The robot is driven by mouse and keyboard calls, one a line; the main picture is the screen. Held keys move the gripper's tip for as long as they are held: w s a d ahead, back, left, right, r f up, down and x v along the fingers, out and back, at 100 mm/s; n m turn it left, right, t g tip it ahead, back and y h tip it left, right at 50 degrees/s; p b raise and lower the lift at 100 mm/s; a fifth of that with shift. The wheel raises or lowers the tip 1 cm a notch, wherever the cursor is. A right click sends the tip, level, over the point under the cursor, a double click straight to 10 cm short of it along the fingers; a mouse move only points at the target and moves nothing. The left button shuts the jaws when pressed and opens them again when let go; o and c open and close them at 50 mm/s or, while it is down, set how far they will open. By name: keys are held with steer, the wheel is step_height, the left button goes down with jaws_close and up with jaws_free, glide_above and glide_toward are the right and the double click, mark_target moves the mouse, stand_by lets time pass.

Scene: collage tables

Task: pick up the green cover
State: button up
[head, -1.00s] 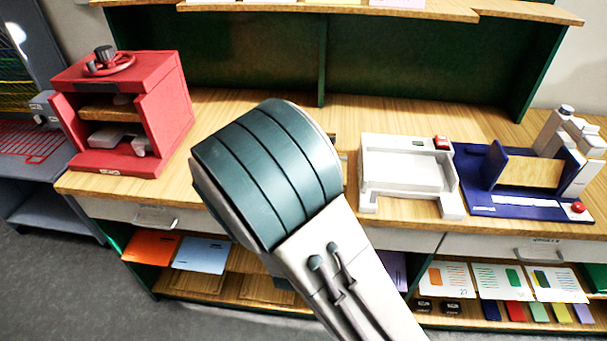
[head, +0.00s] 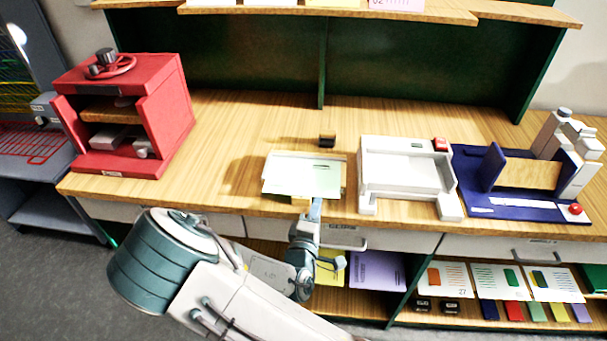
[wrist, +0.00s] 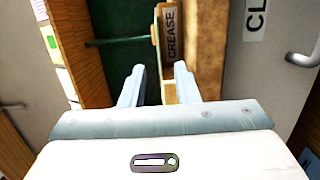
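My gripper (head: 330,232) is at the table's front edge, just below the stack in the picture. In the wrist view my gripper (wrist: 160,70) has its two fingers apart, with nothing held between them.
A white tray-like device (head: 405,170) and a blue device (head: 520,180) stand right of the stack. A red press (head: 125,115) stands left. A small dark block (head: 327,141) is behind. Yellow (head: 328,270) and purple (head: 377,270) covers lie on the lower shelf.

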mark_target(318, 194)
steer(key=shift+w+d+p, duration=0.15)
steer(key=shift+w+p, duration=0.85)
steer(key=shift+w, duration=2.05)
jaws_close()
